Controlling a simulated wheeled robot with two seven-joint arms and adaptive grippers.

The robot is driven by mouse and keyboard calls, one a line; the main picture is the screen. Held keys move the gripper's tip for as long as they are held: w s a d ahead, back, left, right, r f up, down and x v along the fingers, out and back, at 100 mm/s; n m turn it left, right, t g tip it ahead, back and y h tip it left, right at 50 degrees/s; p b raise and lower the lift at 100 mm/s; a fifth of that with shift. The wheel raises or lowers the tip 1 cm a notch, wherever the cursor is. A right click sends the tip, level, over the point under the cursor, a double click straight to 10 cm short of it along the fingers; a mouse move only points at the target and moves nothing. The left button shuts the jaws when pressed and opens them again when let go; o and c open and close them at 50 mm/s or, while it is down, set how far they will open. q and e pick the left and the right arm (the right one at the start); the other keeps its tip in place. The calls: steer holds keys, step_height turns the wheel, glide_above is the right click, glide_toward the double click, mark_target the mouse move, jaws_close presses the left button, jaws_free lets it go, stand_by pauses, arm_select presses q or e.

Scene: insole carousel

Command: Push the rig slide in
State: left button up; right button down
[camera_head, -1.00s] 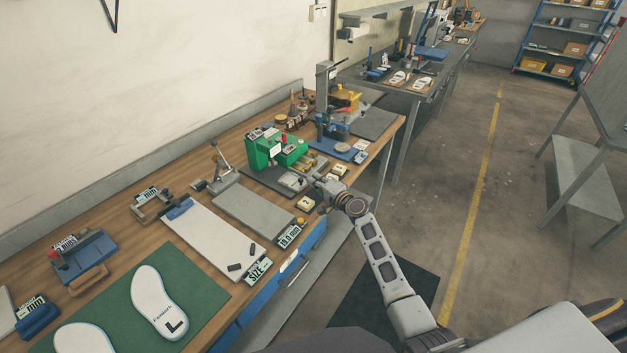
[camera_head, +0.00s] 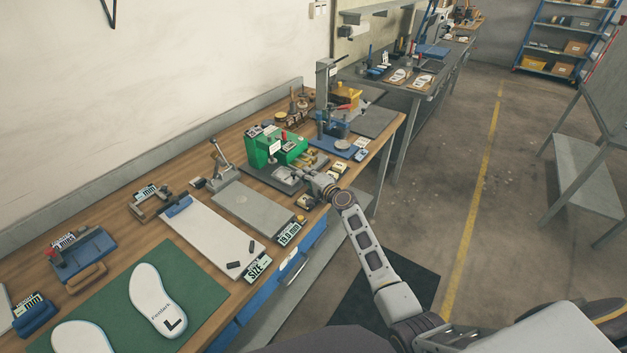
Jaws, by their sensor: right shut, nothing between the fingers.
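The green rig (camera_head: 272,148) stands on the bench against the back part of the worktop. Its grey slide (camera_head: 286,177) sits low at the rig's front. My right gripper (camera_head: 302,173) is shut and empty, with its fingertips at the slide's front edge. Whether they touch it is too small to tell. The gripper partly hides the slide's front right end. My left gripper is not in view.
A grey plate (camera_head: 252,207) and a white board (camera_head: 213,238) lie left of the rig. A blue press stand (camera_head: 341,146) is to its right. The floor aisle is clear.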

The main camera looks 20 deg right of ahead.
steer(key=w+a, duration=0.1)
steer(key=w+a+b, duration=0.1)
steer(key=w+a, duration=0.1)
steer(key=shift+w, duration=0.3)
steer(key=shift+w+a+b, duration=0.15)
steer(key=shift+w+b, duration=0.05)
steer(key=shift+b, duration=0.15)
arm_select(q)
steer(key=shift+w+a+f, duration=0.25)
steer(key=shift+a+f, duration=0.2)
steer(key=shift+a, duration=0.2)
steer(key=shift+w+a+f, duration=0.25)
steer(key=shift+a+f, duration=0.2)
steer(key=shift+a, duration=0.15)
arm_select(e)
steer(key=shift+r, duration=0.1)
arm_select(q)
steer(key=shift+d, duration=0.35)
arm_select(e)
steer(key=shift+s, duration=0.65)
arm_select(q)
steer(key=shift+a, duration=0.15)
arm_select(e)
steer(key=shift+d+v, duration=0.15)
steer(key=shift+v, duration=2.55)
steer(key=shift+d+v, duration=0.1)
steer(key=shift+v, duration=2.65)
steer(key=shift+w, duration=0.1)
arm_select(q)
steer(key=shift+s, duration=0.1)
